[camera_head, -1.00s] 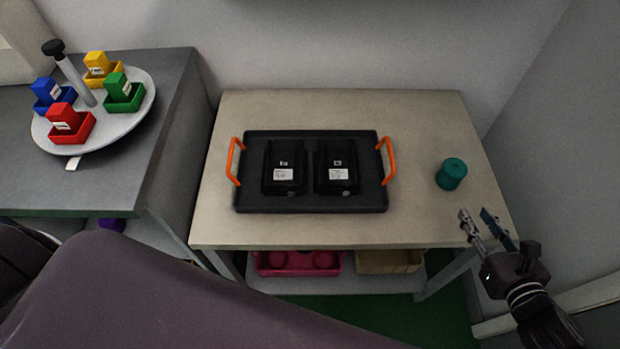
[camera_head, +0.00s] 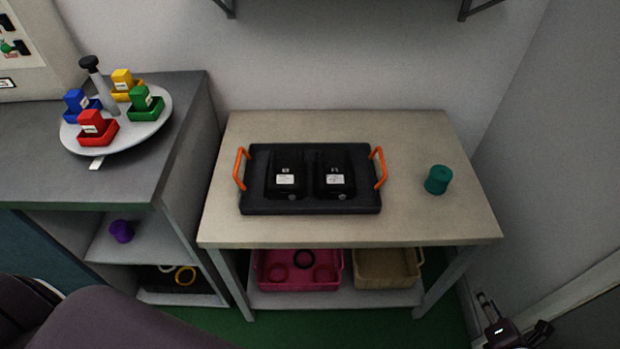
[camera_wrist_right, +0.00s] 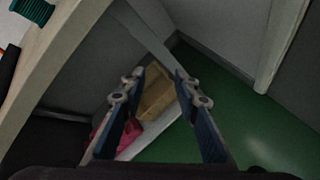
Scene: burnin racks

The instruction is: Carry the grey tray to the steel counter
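The dark grey tray (camera_head: 368,203) with two orange handles lies flat on the beige-topped table (camera_head: 420,225) in the head view. Two black blocks (camera_head: 287,178) with white labels stand in it. A grey counter (camera_head: 175,140), possibly the steel one, stands to the left of the table. My right gripper (camera_head: 485,298) is low at the lower right, beyond the table's front right corner and apart from the tray. In the right wrist view (camera_wrist_right: 160,74) its fingers are spread with nothing between them. My left gripper is not in view.
A teal cylinder (camera_head: 438,180) stands right of the tray. A round white turntable (camera_head: 150,132) with several coloured bins sits on the grey counter. A pink crate (camera_head: 300,284) and a tan bin (camera_head: 387,283) are on the shelf below the table. A wall closes the right side.

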